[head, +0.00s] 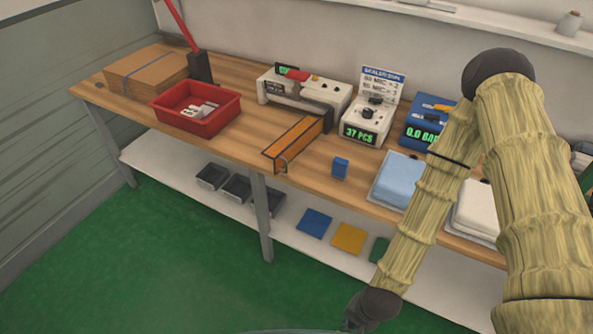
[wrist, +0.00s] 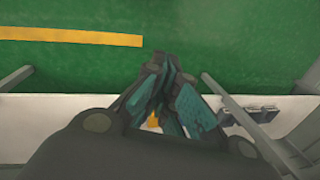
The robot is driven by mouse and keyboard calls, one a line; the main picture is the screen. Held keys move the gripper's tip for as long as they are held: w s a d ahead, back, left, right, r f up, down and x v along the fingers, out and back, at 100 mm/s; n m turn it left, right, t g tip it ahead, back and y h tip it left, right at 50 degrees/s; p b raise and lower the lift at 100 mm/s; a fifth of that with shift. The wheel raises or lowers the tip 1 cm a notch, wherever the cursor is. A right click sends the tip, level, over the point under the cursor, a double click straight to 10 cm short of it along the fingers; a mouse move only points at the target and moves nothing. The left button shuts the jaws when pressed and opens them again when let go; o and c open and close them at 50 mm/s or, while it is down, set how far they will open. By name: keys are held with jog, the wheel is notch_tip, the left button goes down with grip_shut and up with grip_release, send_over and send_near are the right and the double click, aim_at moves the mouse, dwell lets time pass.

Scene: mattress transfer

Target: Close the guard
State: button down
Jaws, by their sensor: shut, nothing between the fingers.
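An orange guard (head: 296,142) with a dark frame lies out flat over the workbench, in front of a white machine (head: 320,92) with a red handle. It reaches toward the bench's front edge and looks swung open, away from the machine. My gripper (wrist: 166,64) is shut and empty in the wrist view, over the green floor and a pale shelf edge. In the head view my arm hangs down at the right and its end is mostly cut off at the bottom. The gripper is far from the guard and touches nothing visible.
On the wooden bench (head: 235,150) stand a red tray (head: 172,116), cardboard (head: 143,73), a small blue block (head: 340,167), a counter reading 37 PCS (head: 367,122) and folded light blue (head: 398,178) and white pads (head: 474,211). Green floor (head: 165,260) in front is clear.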

jog(key=w+a+r+m+t+y, duration=0.1)
jog(key=w+a+r+m, duration=0.25)
jog(key=w, duration=0.25)
jog(key=w+a+r+m+t+y+b, duration=0.1)
jog(key=w+a+r+m, duration=0.2)
jog(key=w+m, duration=0.15)
jog(key=w+a+r+m+t+y, duration=0.1)
jog(key=w+a+r+m, duration=0.2)
jog(key=w, duration=0.4)
jog(key=w+r+m+t+y, duration=0.1)
jog(key=w+r+m+t, duration=0.1)
jog(key=w+r+m, duration=1)
jog(key=w+a+f+n+p, duration=0.3)
jog(key=w+a, duration=0.3)
jog(key=w, duration=0.3)
jog(key=shift+w+a+f+p, duration=0.25)
jog(key=shift+w+a+p, duration=0.1)
jog(key=shift+p, duration=0.25)
jog(key=shift+a, duration=0.1)
